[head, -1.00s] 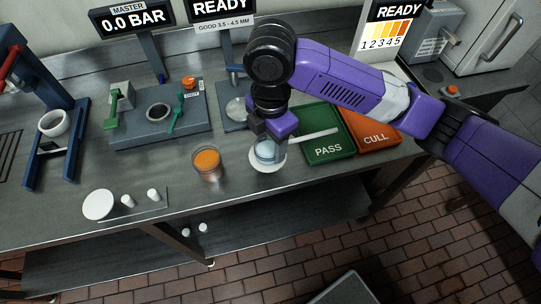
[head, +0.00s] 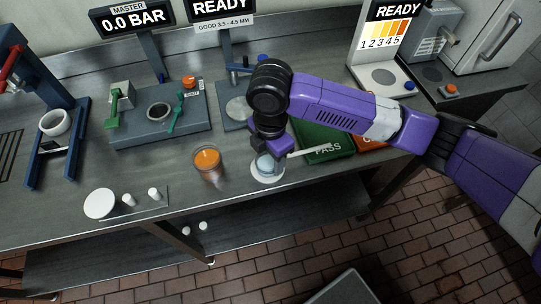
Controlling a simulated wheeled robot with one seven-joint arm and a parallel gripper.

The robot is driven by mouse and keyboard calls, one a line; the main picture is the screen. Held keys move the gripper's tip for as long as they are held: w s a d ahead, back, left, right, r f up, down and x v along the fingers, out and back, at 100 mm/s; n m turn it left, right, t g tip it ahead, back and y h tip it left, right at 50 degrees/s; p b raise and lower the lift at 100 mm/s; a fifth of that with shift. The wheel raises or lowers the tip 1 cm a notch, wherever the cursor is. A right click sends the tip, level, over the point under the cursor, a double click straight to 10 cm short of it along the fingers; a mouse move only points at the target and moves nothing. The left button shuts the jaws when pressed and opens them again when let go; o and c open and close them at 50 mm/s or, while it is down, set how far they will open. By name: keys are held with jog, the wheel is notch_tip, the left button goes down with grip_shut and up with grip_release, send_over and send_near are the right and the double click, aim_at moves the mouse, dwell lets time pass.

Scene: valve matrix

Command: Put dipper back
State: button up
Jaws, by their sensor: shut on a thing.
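My gripper (head: 270,152) is shut on the dipper, over a small clear blue-tinted cup (head: 266,165) that stands on a white round saucer (head: 268,178) near the table's front edge. The dipper's pale handle (head: 311,151) sticks out to the right from the jaws, above the edge of the green PASS tray. The dipper's other end is hidden by my gripper and the cup. A glass of orange liquid (head: 208,160) stands to the left of the saucer, apart from it.
The green PASS tray (head: 328,149) lies at the right, with the orange tray (head: 372,143) mostly behind my arm. Grey fixtures (head: 160,130) stand behind the glass. A white disc (head: 99,204) and small white pieces lie at front left. Bare table lies between.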

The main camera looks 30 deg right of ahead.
jog(key=o, duration=1.5)
jog(key=shift+c, duration=0.2)
notch_tip(320, 180, up, 12)
jog(key=shift+r+b, duration=0.15)
jog(key=shift+b, duration=0.15)
jog(key=shift+a, duration=0.1)
